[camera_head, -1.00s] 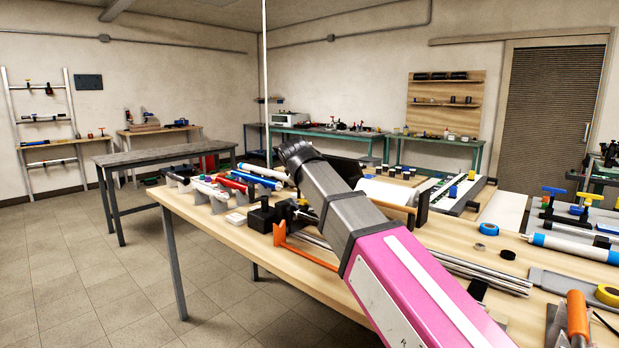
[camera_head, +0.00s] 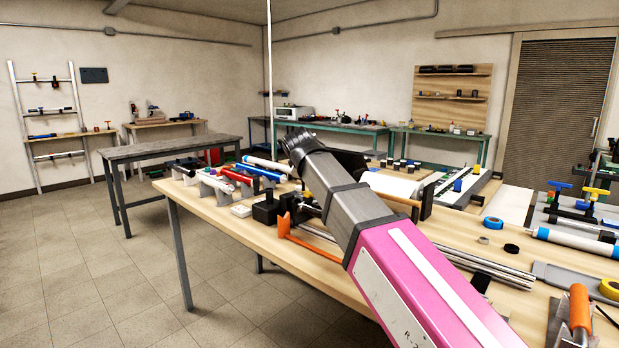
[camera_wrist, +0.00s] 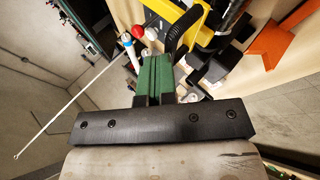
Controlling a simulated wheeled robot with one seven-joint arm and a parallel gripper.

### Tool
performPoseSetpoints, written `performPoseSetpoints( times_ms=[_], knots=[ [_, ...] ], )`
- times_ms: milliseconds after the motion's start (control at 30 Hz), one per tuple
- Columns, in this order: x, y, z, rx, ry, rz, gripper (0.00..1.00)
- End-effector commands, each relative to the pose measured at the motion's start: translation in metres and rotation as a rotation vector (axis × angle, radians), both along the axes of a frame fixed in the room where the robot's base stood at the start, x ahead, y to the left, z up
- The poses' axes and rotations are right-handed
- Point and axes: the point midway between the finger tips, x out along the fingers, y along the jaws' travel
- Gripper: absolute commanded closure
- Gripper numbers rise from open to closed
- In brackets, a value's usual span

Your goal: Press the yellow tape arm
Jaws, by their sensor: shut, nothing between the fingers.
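The yellow tape arm (camera_wrist: 199,24) shows at the top middle of the wrist view, beside a black curved part (camera_wrist: 181,28). My gripper (camera_wrist: 154,60) has its green fingers together with nothing between them. In the wrist view the fingertips are just left of and below the yellow arm. I cannot tell whether they touch it. In the head view my pink and grey arm reaches over the table and hides the gripper. Only a small yellow patch shows beside the arm there, and I cannot be sure that it is the tape arm.
An orange bracket (camera_head: 285,226) and a black block (camera_head: 266,208) stand near the wooden table's (camera_head: 215,218) front edge. Red, blue and white rolls lie on holders behind them. Metal rods (camera_head: 487,264) lie right of my arm. The floor at left is clear.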

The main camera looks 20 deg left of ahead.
Motion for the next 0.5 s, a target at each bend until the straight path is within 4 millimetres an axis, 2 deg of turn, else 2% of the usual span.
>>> performPoseSetpoints(
  times_ms=[167,200,500],
  knots=[
    [0.02,0.001,0.038,-0.001,-0.024,-0.004,1.0],
    [0.007,-0.002,0.041,-0.001,-0.023,-0.001,1.0],
    [-0.037,-0.006,0.079,-0.001,-0.027,0.0,1.0]
  ],
)
